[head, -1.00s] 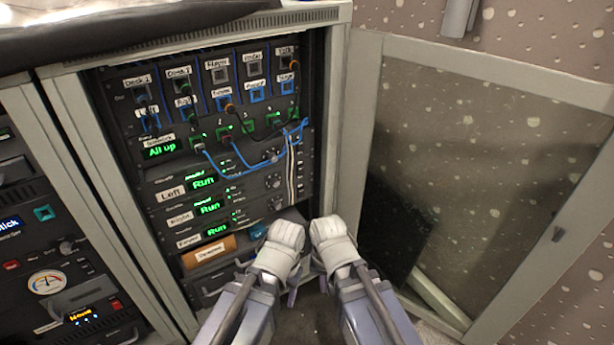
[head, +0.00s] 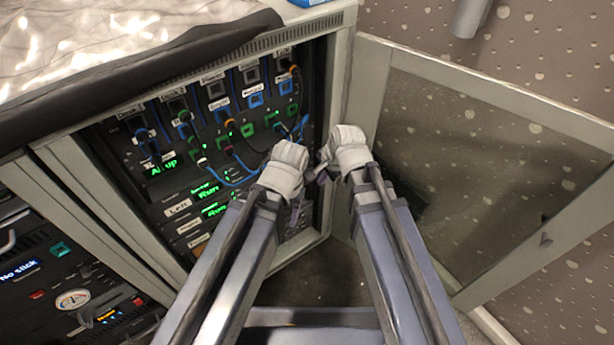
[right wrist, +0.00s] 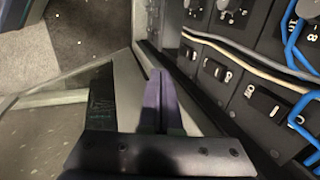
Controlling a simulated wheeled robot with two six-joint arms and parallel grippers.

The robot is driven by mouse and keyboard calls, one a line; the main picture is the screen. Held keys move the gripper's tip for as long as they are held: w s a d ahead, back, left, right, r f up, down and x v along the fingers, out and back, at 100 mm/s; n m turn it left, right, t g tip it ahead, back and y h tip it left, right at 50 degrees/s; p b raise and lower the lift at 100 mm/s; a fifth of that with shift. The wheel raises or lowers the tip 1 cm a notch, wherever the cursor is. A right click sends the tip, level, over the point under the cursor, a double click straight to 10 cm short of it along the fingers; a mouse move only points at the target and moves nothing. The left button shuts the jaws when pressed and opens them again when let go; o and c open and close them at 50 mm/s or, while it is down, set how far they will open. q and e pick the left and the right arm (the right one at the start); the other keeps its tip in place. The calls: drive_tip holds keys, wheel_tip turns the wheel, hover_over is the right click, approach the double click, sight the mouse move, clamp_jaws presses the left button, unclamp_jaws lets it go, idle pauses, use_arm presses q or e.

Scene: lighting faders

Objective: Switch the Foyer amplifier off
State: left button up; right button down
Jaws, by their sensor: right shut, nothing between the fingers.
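The amplifier rack (head: 143,197) stands open in the head view. Its lower rows carry white labels (head: 178,208) and green "Run" displays (head: 208,191). The lowest labelled row (head: 199,243) is mostly hidden behind my left arm. In the right wrist view, rocker switches (right wrist: 265,103) line the panel beside grey and white cables; I cannot tell which is Foyer's. My right gripper (head: 320,174) is at the rack's right edge; its purple fingers are shut and empty in the right wrist view (right wrist: 160,100), apart from the switches. My left gripper (head: 297,212) is before the rack; its opening is unclear.
The open rack door (head: 480,160) stands at the right, with its frame near my right arm. Blue cables (head: 225,180) loop across the rack's front. Another equipment rack (head: 60,285) is at the left. Bare floor (head: 310,283) shows below.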

drive_tip(key=shift+f, duration=0.15)
drive_tip(key=w+a+f+b, duration=0.4)
drive_tip(key=w+f+b, duration=0.2)
drive_tip(key=f+b, duration=0.3)
drive_tip(key=shift+a+f+b, duration=0.15)
drive_tip(key=shift+f+b, duration=0.15)
drive_tip(key=shift+b, duration=0.15)
drive_tip(key=shift+s, duration=0.1)
drive_tip(key=shift+w+a+f, duration=0.15)
drive_tip(key=shift+w, duration=0.05)
drive_tip(key=shift+r, duration=0.2)
